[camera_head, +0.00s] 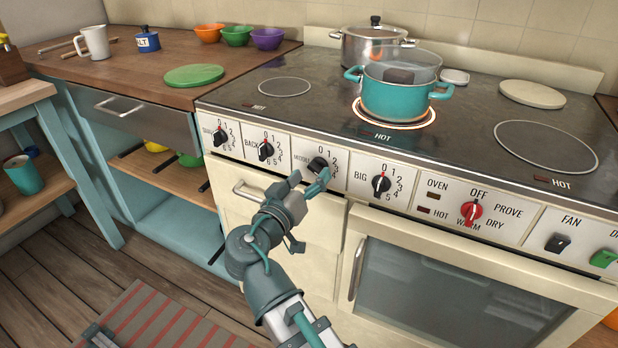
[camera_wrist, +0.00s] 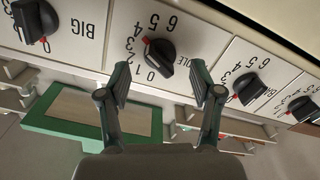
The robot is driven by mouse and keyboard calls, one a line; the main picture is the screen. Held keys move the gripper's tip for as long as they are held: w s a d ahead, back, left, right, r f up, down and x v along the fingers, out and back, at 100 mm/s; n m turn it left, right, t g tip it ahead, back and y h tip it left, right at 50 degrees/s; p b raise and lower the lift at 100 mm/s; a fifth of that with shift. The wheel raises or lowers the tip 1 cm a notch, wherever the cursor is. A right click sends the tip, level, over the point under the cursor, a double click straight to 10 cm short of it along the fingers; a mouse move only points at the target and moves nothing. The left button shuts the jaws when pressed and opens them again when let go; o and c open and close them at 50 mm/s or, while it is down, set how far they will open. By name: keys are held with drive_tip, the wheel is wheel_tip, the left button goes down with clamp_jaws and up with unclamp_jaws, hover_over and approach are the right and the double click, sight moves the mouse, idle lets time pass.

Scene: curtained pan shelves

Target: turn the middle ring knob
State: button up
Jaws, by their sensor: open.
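The middle ring knob (camera_head: 317,164) is black, on the white front panel between the BACK and BIG knobs. It also shows in the wrist view (camera_wrist: 162,57), upside down, with its red mark near the 3 or 4. My gripper (camera_head: 308,183) is in front of this knob and partly covers its label. In the wrist view my gripper (camera_wrist: 161,76) is open, with one finger to each side of the knob's lower part. The fingers look apart from the knob.
A teal pot (camera_head: 393,95) stands on a glowing red ring marked HOT. A steel pot (camera_head: 369,46) is behind it. The BACK knob (camera_head: 266,151) and BIG knob (camera_head: 381,185) flank the middle one. The oven handle (camera_head: 357,268) sticks out below.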

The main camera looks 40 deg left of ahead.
drive_tip(key=s, duration=0.2)
drive_tip(key=s+b, duration=0.1)
drive_tip(key=s, duration=0.1)
drive_tip(key=s+d, duration=0.1)
drive_tip(key=s, duration=0.1)
idle(0.3)
idle(0.4)
